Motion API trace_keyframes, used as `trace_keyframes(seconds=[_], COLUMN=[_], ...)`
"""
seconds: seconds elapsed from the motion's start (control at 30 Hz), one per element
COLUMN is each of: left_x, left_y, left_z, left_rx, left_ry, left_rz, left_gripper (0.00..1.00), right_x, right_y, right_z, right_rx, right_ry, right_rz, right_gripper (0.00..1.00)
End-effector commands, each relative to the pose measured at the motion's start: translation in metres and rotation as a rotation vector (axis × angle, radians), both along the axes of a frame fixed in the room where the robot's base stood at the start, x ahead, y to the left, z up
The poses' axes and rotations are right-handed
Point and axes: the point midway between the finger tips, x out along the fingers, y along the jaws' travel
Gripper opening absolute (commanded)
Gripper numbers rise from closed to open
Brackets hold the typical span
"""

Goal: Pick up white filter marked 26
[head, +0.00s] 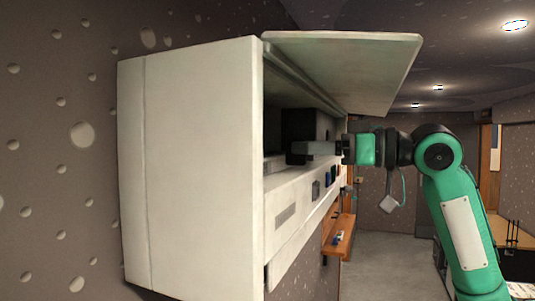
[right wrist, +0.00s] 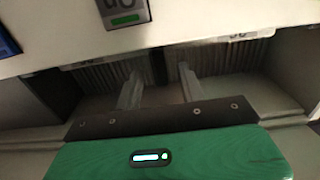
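My right gripper (head: 318,148) reaches into the open white cabinet (head: 190,160) in the head view. In the right wrist view, the right gripper (right wrist: 160,73) has its two pale fingers apart, with a dark gap between them. Two pleated filters show beyond the fingers, a left filter (right wrist: 105,76) and a right filter (right wrist: 225,62). The right one has a pale top edge with partly hidden characters that I cannot read surely. I cannot tell which filter is marked 26, nor whether the fingers touch either one. My left gripper is not in view.
A pale flap (head: 345,70) stands open above the gripper. A pale front panel (head: 290,215) lies below it, also close above the fingers in the wrist view. A small dark, green-marked label (right wrist: 123,10) is on that panel. A wooden shelf (head: 340,240) is behind.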

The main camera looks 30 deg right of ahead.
Motion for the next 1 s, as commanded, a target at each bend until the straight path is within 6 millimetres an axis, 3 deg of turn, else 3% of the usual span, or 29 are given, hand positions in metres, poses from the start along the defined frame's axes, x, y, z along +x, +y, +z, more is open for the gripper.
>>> trace_keyframes(seconds=[0.03,0.2,0.6,0.8,1.0], left_x=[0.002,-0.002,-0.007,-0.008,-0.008], left_y=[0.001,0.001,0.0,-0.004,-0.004], left_z=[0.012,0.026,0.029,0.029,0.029], left_rx=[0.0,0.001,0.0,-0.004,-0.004], left_ry=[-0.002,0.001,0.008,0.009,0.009], left_rz=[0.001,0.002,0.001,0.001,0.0], left_gripper=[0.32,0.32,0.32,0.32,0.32], right_x=[0.005,0.019,0.029,0.029,0.029], right_y=[0.005,0.019,0.026,0.026,0.026], right_z=[0.006,0.006,0.002,0.002,0.003], right_rx=[-0.001,-0.001,0.0,0.0,0.001], right_ry=[0.002,0.002,0.0,0.0,-0.001], right_rz=[0.002,0.003,0.0,0.0,0.0], right_gripper=[0.4,0.4,0.4,0.03,0.0])
